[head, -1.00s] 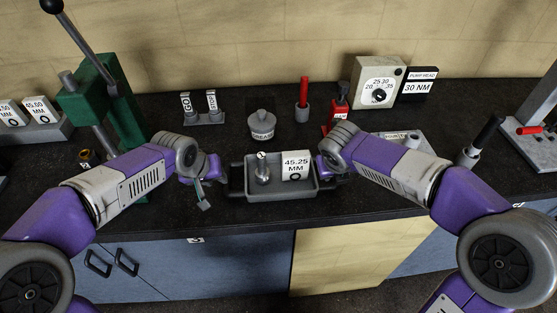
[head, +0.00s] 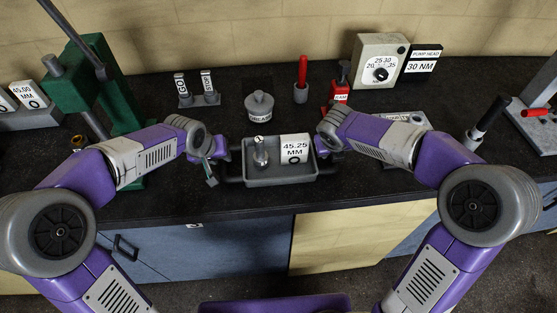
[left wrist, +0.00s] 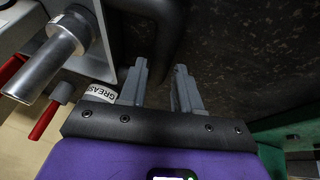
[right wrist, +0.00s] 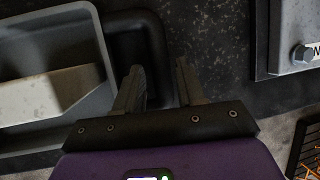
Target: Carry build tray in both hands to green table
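The build tray (head: 268,183) is a grey tray on the dark worktop, holding a metal part (head: 261,155) and a block labelled 45.25 MM (head: 295,148). It has a dark handle at each end. My left gripper (head: 213,174) is at its left end; in the left wrist view its fingers (left wrist: 160,85) are apart, close to the dark handle (left wrist: 165,30). My right gripper (head: 330,146) is at the right end; in the right wrist view its fingers (right wrist: 160,85) are apart, close to the other handle (right wrist: 135,25). Neither is visibly clamped. No green table shows.
A green press (head: 95,90) stands left. Blue cabinets (head: 240,245) lie below the worktop's front edge.

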